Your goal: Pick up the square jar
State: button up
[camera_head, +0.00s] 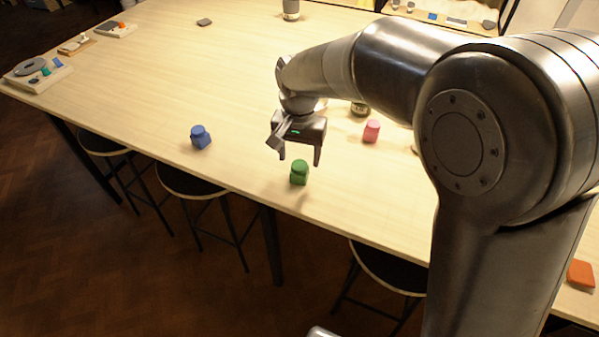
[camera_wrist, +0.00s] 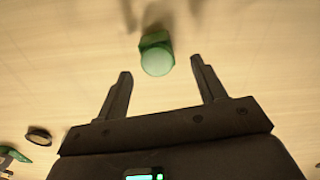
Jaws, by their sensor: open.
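A green jar (camera_head: 299,175) with a squarish body and a round lid stands upright on the table near its front edge. My gripper (camera_head: 299,158) is open and points down just above and behind it, with nothing between its fingers. In the wrist view, the green jar (camera_wrist: 157,56) shows its pale round lid just ahead of the gap between the open fingers (camera_wrist: 161,67). It looks apart from both fingers. A blue jar (camera_head: 200,138) of similar shape stands to the left. A pink jar (camera_head: 371,132) stands to the right, beyond the gripper.
A partly hidden dark-topped container (camera_head: 360,109) stands behind the pink jar. An orange block (camera_head: 580,273) lies at the far right. A board with small pieces (camera_head: 38,82) lies at the left end. Stools (camera_head: 190,181) stand under the front edge. The table's middle left is clear.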

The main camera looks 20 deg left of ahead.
aim_at(299, 165)
jog(key=shift+s+d+f, duration=0.1)
jog(key=shift+s+f, duration=0.1)
jog(key=shift+f, duration=1.2)
jog(key=shift+s+d+f, duration=0.1)
jog(key=shift+s+f, duration=0.05)
jog(key=shift+f, duration=1.2)
jog(key=shift+c, duration=0.4)
jog(key=c, duration=1.1)
jog(key=shift+r, duration=0.15)
